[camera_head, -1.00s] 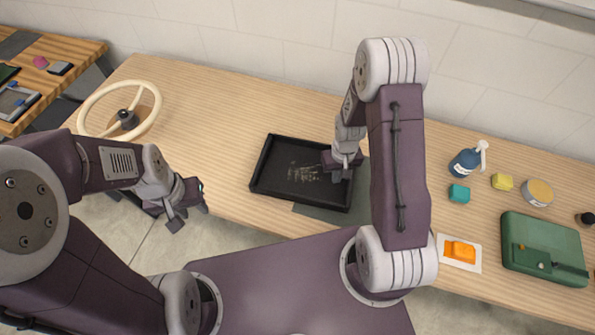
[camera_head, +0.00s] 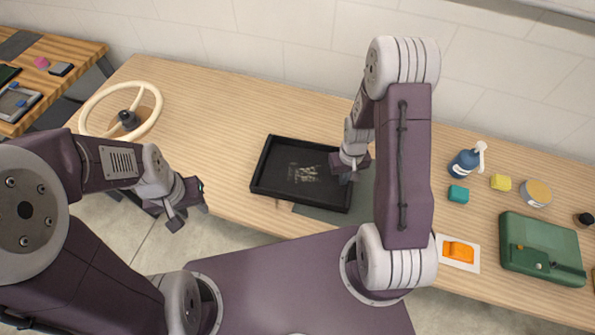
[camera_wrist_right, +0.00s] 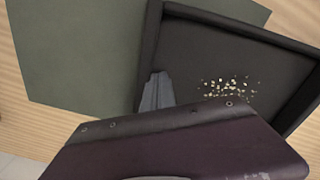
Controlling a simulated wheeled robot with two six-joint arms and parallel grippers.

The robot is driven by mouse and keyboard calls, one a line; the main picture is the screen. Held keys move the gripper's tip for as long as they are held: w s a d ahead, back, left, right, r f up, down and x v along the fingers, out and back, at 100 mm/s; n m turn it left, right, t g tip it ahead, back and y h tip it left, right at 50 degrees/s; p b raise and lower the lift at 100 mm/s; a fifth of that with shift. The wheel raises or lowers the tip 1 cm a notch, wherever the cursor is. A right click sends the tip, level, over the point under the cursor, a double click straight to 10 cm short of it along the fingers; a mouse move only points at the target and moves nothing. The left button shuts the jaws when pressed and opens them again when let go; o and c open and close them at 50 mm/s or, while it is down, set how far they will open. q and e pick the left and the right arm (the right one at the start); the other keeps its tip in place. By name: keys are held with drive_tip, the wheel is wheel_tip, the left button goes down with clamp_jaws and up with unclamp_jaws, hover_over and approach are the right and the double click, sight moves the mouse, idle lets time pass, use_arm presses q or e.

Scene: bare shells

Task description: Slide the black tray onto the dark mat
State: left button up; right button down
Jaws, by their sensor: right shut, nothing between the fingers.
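The black tray (camera_head: 262,165) lies on the wooden table, partly over the dark grey-green mat (camera_head: 362,190). The mat shows along the tray's right side and front edge. Pale crumbs lie on the tray floor. My right gripper (camera_head: 347,177) is shut and empty at the tray's right wall. In the right wrist view, its finger (camera_wrist_right: 157,92) is beside the tray wall (camera_wrist_right: 149,45), seemingly on the inner side; contact is unclear. The mat (camera_wrist_right: 120,50) lies beyond that wall. My left gripper (camera_head: 190,216) is open and empty by the table's front edge, away from the tray.
A cream steering wheel (camera_head: 151,112) is at the table's left.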

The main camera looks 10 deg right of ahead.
drive_tip(key=shift+s+d+p, duration=0.15)
drive_tip(key=shift+s+d, duration=1.5)
drive_tip(key=shift+d, duration=0.95)
drive_tip(key=shift+s+d+p, duration=0.2)
drive_tip(key=shift+s+d, duration=1.45)
drive_tip(key=shift+d, duration=1)
drive_tip(key=shift+s+d+p, duration=0.15)
drive_tip(key=shift+s+d, duration=1.5)
drive_tip(key=shift+d, duration=0.95)
drive_tip(key=shift+a, duration=0.1)
drive_tip(key=shift+w+a, duration=0.45)
drive_tip(key=shift+a, duration=0.1)
wheel_tip(320, 180, up, 9)
drive_tip(key=p, duration=0.8)
